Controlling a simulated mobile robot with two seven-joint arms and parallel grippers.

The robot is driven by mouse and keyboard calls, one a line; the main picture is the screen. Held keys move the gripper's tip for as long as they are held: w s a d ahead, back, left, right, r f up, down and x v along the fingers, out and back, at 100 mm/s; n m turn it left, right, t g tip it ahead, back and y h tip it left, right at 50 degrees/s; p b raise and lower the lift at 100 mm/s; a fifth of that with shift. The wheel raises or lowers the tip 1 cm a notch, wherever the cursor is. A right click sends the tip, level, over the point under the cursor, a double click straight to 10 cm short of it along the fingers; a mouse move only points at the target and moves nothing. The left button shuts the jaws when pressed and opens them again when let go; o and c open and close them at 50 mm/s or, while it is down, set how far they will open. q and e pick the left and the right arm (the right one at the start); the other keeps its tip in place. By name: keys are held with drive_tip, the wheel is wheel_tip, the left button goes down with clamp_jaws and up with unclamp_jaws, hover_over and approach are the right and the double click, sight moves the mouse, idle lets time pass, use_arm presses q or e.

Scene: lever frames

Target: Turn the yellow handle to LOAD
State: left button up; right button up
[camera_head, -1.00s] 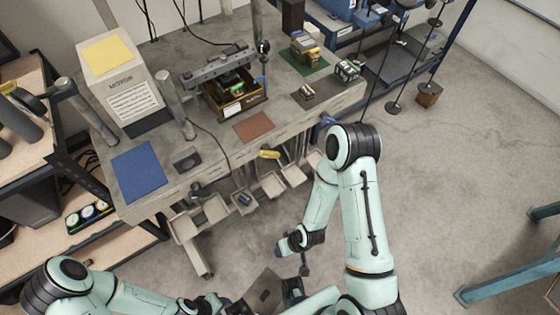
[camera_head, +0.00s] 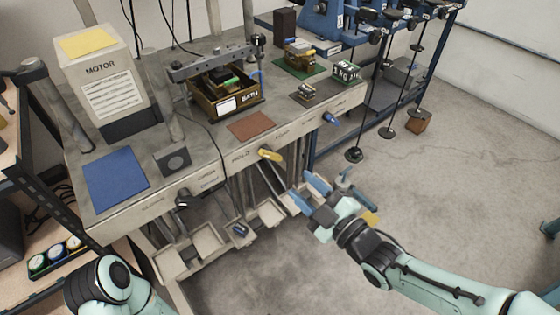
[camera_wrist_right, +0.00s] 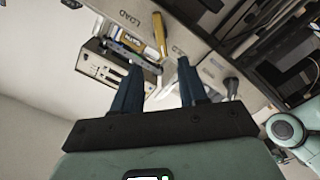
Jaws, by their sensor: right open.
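The yellow handle (camera_head: 271,155) sticks out from the front edge of the grey workbench, between a label on its left that looks like HOLD and a fainter one on its right. It also shows in the right wrist view (camera_wrist_right: 160,36), beyond the fingers and between the two labels. One label there reads like LOAD. My right gripper (camera_head: 308,192) is open and empty, its blue fingers spread, below and right of the handle and apart from it. My left gripper is out of view; only part of my left arm shows at the lower left.
A blue handle (camera_head: 331,118) and a dark handle (camera_head: 184,198) also stick out of the bench front. Pale trays (camera_head: 205,240) hang below the edge. A wooden box (camera_head: 226,99) stands on the bench (camera_head: 205,140). The floor at right is open.

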sight(272, 157)
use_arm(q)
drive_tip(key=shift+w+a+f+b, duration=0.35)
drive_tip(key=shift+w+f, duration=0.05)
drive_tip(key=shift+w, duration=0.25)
use_arm(e)
drive_tip(key=x, duration=1.2)
drive_tip(key=shift+w+a, duration=0.1)
drive_tip(key=shift+w, duration=0.05)
clamp_jaws()
